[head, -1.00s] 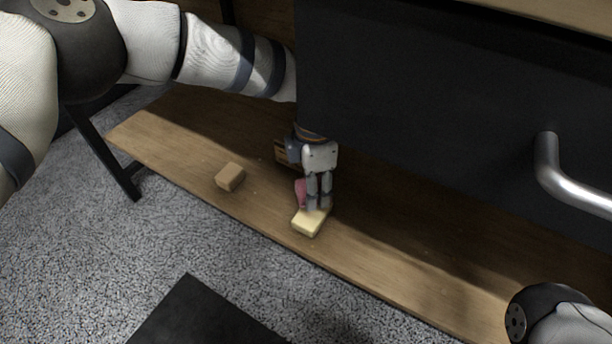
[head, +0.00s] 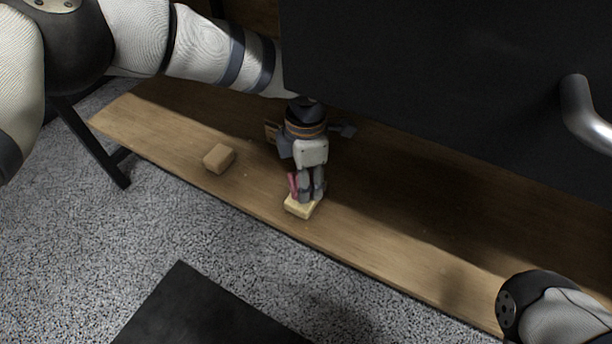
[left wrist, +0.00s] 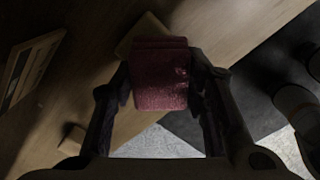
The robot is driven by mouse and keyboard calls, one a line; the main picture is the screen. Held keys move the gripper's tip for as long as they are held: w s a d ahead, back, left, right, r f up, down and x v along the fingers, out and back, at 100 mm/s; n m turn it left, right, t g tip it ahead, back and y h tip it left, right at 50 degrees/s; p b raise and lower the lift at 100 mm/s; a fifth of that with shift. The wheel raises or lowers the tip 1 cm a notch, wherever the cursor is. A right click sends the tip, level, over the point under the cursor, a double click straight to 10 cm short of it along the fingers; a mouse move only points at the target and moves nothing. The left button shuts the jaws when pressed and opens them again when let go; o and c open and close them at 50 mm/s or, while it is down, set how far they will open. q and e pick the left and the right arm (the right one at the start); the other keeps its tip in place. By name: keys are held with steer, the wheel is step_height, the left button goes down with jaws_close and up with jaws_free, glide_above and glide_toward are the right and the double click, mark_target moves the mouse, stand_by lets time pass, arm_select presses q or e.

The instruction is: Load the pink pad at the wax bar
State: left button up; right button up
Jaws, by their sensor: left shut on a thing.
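The pink pad (head: 293,183) is held between the fingers of my left gripper (head: 309,194), which is shut on it. In the left wrist view the pad (left wrist: 160,75) fills the gap between both fingers. The pale yellow wax bar (head: 298,209) lies on the wooden shelf, directly below the fingertips and partly hidden by them. Part of the wax bar (left wrist: 143,32) also shows just beyond the pad in the left wrist view. I cannot tell for sure whether pad and bar touch. My right gripper is out of view.
A tan block (head: 219,158) lies on the wooden shelf (head: 380,248) to the left. A small wooden item (head: 272,131) stands behind my left gripper. A dark panel (head: 420,90) with a metal handle (head: 585,115) overhangs the shelf at right. The shelf front is clear.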

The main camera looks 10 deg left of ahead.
arm_select(q)
steer(key=shift+f, duration=0.55)
stand_by(1.2)
steer(key=shift+r+p, duration=1.8)
steer(key=shift+r, duration=1.8)
steer(key=shift+f, duration=0.1)
steer(key=shift+s, duration=0.1)
